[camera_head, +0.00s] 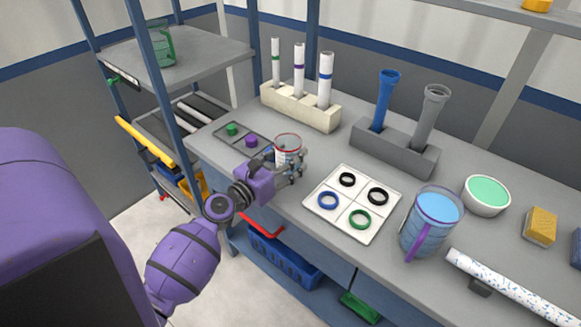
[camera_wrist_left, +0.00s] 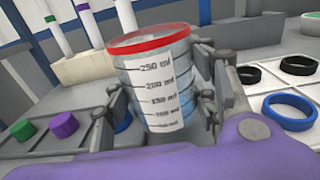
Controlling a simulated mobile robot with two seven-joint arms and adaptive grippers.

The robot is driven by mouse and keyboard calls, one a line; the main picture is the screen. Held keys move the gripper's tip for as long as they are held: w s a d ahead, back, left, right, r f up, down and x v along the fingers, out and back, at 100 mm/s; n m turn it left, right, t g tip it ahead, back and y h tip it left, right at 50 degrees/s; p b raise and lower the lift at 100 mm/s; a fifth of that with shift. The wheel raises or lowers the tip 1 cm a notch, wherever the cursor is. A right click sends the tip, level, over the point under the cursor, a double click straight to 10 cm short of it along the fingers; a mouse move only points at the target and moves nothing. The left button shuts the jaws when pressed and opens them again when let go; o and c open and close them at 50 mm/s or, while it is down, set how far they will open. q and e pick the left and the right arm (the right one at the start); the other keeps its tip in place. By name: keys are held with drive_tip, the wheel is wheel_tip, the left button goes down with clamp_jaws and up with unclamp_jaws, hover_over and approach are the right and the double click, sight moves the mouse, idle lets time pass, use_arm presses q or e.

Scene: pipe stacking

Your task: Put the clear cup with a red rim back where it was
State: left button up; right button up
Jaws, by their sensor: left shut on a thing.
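The clear cup with a red rim (camera_head: 288,146) is at my left gripper, over the workbench between the grey tray and the white ring tray. In the left wrist view the cup (camera_wrist_left: 160,85) stands upright, with a white measuring label on its front. My left gripper (camera_head: 290,165) is shut on the cup, with fingers (camera_wrist_left: 165,100) on both sides of it. The cup's base is partly hidden, so I cannot tell if it touches the bench. My right gripper is not in view.
A grey tray (camera_head: 222,128) holds a green and a purple piece. A white tray (camera_head: 318,212) holds several rings. A blue-filled pitcher (camera_head: 428,225) stands to the right. A cream rack (camera_head: 315,112) and a grey rack (camera_head: 408,155) with upright pipes stand behind. A speckled pipe (camera_head: 510,285) lies front right.

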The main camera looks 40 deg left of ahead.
use_arm(q)
wheel_tip(320, 180, down, 2)
drive_tip(key=shift+s+f+b, duration=0.15)
drive_tip(key=shift+b, duration=0.15)
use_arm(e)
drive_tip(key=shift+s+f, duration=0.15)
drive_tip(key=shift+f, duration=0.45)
use_arm(q)
drive_tip(key=shift+f+b, duration=0.4)
drive_tip(key=shift+f, duration=0.05)
drive_tip(key=o, duration=1.6)
drive_tip(key=shift+c, duration=0.2)
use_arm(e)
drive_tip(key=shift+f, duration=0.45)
